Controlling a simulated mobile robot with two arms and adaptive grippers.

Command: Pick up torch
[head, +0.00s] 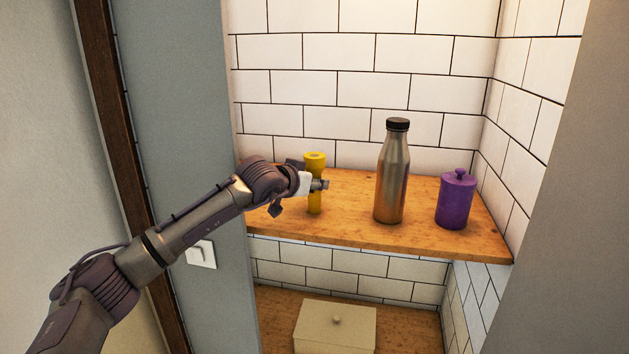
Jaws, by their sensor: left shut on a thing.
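The torch (315,162) is yellow and stands upright at the left part of the upper wooden shelf (350,232). My left gripper (318,184) reaches in from the left and is shut on the torch at about its middle. The gripper hides the torch's middle; its wider top and its lower part show. The torch's lower end is at or just above the shelf; I cannot tell which. My right gripper is not in view.
A metal bottle (392,175) with a black cap stands right of the torch. A purple lidded jar (456,202) stands further right. A beige lidded box (335,332) is on the lower shelf. Tiled walls close the back and right; a grey panel (178,120) stands left.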

